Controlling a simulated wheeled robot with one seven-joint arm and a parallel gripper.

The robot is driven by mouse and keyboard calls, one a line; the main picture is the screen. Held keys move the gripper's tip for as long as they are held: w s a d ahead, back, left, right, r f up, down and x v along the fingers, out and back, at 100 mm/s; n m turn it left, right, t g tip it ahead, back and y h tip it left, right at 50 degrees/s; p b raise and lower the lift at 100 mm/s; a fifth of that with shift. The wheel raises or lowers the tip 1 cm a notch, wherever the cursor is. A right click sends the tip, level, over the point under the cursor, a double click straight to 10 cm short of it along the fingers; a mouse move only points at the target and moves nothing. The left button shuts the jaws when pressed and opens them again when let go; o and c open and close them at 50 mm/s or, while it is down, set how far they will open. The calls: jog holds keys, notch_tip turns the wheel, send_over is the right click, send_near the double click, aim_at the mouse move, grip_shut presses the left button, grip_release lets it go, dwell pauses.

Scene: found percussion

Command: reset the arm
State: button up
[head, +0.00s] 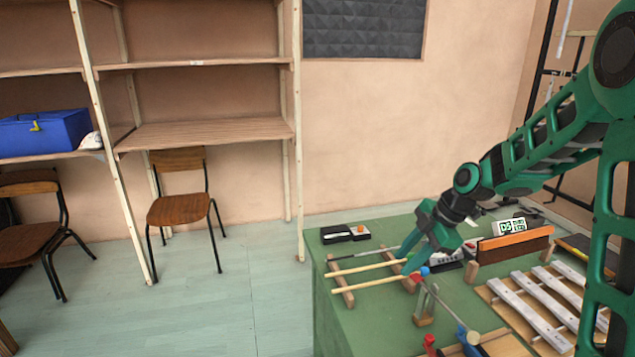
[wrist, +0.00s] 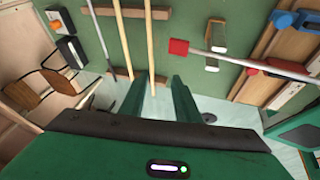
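My gripper (head: 411,262) is at the end of my green arm, low above the far left part of the green table (head: 349,325). In the wrist view its two green fingers (wrist: 160,98) stand apart with a gap between them, and I see nothing held. Two pale wooden sticks (head: 368,267) and a dark stick (head: 360,254) lie side by side across wooden rests (head: 341,287), close to the fingers. In the wrist view the right pale stick (wrist: 149,45) runs toward the gap; I cannot tell its height relative to the fingertips.
A red-headed mallet (wrist: 179,47) lies nearby. A black-and-white box (head: 345,233) sits at the back. Shelves (head: 205,132) and chairs (head: 180,207) stand beyond; floor between is clear.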

jog(key=s+d+r+m+g+h, duration=0.1)
jog(key=s+d+m, duration=0.3)
jog(key=s+m, duration=0.4)
jog(key=s+d+r+m+h, duration=0.2)
jog(key=s+d+m, duration=0.3)
jog(key=s+m, duration=0.4)
jog(key=s+d+r+m+g+h, duration=0.1)
jog(key=s+d+m, duration=0.4)
jog(key=s, duration=1.1)
jog(key=r+m, duration=0.1)
jog(key=m, duration=0.2)
jog(key=shift+s+r+m+g, duration=0.15)
jog(key=shift+s+m+g, duration=0.15)
jog(key=shift+s, duration=0.05)
jog(key=shift+s+d, duration=0.1)
